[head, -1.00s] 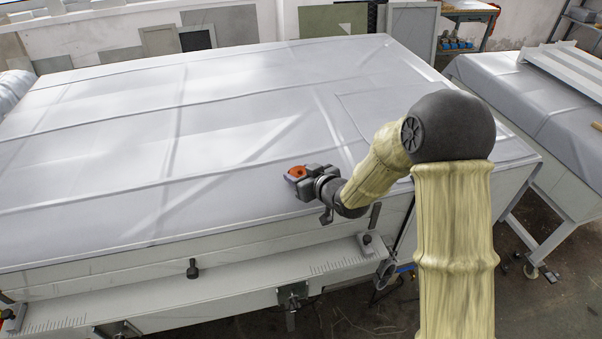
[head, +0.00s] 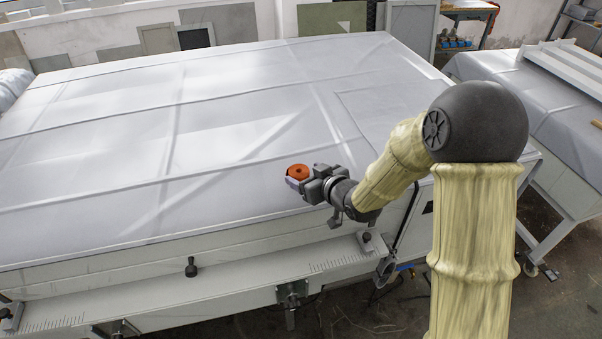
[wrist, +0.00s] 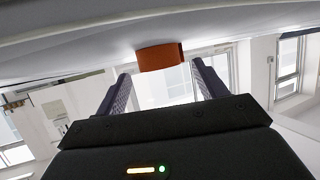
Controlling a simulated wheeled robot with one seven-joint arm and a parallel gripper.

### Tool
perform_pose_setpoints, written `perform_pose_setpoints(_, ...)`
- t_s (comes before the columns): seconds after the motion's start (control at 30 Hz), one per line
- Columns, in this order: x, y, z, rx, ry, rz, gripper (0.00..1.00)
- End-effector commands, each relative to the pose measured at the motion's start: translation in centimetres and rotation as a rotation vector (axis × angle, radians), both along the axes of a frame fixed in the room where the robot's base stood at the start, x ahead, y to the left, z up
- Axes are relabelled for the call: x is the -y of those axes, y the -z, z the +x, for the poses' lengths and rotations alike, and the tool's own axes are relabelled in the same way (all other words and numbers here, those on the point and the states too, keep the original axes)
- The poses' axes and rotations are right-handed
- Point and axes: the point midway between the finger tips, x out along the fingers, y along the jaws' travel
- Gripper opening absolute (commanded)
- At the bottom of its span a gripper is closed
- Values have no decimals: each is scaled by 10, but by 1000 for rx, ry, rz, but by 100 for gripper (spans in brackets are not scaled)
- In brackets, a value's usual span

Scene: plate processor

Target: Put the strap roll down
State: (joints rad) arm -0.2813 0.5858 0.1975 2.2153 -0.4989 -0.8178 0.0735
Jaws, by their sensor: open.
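The strap roll (head: 298,171) is a small orange-red roll with a dark centre hole. It rests on the grey-white covered top of the large machine (head: 110,150), near its front edge. In the wrist view the strap roll (wrist: 160,56) touches the cover surface and sits just beyond the fingertips, apart from them. My gripper (head: 297,183) is low over the cover, just to the right and front of the roll. In the wrist view both fingers of my gripper (wrist: 160,77) are spread wide with nothing between them.
The covered top is broad and clear, with raised seams. Along the front runs a ledge (head: 150,297) with black knobs and clamps. A second covered table (head: 530,100) stands at the right. Panels (head: 215,25) lean against the back wall.

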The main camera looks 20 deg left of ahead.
Motion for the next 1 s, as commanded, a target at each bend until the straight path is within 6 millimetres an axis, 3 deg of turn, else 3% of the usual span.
perform_pose_setpoints(0.47,56,-30,-45,1,1,-1,71)
perform_pose_setpoints(1.0,60,-32,-50,0,-1,-1,71)
